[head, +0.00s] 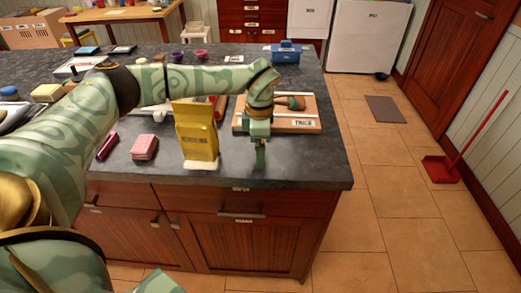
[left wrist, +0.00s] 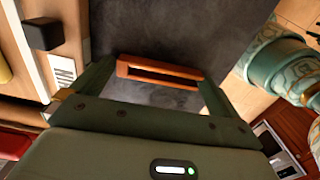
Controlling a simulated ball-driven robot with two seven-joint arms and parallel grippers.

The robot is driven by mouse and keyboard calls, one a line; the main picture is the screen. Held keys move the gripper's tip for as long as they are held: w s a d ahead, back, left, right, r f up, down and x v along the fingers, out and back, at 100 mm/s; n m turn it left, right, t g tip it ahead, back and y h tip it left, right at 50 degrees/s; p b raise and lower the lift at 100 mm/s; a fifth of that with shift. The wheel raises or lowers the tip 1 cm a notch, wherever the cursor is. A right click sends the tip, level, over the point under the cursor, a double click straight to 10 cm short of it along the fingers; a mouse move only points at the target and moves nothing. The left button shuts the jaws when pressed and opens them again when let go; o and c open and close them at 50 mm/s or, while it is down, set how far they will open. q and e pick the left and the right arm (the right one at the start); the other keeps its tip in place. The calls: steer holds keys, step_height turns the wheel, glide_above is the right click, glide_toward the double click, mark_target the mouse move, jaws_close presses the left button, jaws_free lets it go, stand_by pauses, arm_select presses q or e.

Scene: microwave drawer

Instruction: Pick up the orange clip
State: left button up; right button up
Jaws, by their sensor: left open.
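The orange clip (left wrist: 160,73) shows in the left wrist view as a flat orange bar with a long slot, over the dark countertop. My left gripper (left wrist: 153,82) is open, with one finger off each end of the clip and gaps on both sides. I cannot tell how far the fingertips are above the counter. In the head view my left gripper (head: 260,160) points down near the front edge of the counter. The clip cannot be made out there, likely hidden by the gripper. My right gripper is not in view.
A yellow bag (head: 197,137) stands left of my left gripper, with a pink block (head: 145,147) beyond it. A wooden tray (head: 309,127) lies just behind the gripper. The counter's front edge (head: 240,183) is close.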

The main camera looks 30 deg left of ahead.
arm_select(q)
steer(key=c, duration=0.6)
